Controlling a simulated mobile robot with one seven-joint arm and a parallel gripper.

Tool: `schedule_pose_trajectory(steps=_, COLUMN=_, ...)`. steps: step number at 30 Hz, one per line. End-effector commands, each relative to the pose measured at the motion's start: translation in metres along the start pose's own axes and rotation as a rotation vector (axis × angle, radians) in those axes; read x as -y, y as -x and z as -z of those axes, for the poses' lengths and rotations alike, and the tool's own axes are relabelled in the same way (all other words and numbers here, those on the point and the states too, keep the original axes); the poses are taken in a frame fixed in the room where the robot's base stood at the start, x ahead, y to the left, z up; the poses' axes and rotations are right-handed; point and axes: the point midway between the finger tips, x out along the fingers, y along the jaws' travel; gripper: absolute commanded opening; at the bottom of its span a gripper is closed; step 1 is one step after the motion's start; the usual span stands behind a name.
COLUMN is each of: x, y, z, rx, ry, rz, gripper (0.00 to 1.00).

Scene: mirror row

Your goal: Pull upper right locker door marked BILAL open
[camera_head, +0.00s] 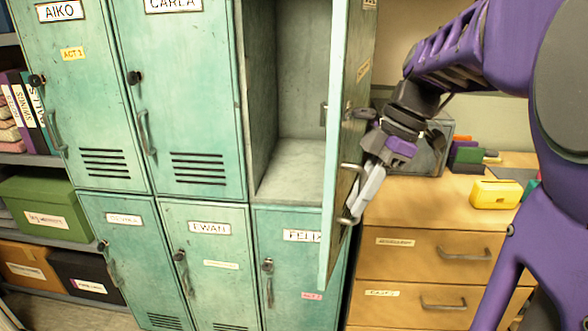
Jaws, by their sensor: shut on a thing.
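The upper right locker door (340,120) stands swung out toward me, seen nearly edge-on. Its name label is too foreshortened or cut off to read. The locker (290,170) behind it is open and its visible inside is empty. My gripper (358,198) is at the outer face of this door, shut on its metal handle (350,168). The fingers cover part of the handle, so their exact hold is hidden.
Closed teal lockers marked AIKO (95,120), CARLA (185,110), EWAN (210,265) and FELIX (290,275) stand left and below. A wooden drawer unit (430,270) stands right, with a yellow object (495,194) on top. Shelves with boxes (45,208) are far left.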

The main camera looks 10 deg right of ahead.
Motion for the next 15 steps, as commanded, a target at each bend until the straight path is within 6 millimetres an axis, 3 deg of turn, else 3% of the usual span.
schedule_pose_trajectory(steps=6, x=0.007, y=0.006, z=-0.017, rx=0.001, ry=-0.009, rz=0.001, gripper=0.0)
schedule_pose_trajectory(steps=15, x=0.008, y=0.008, z=-0.023, rx=0.002, ry=-0.011, rz=0.001, gripper=0.0)
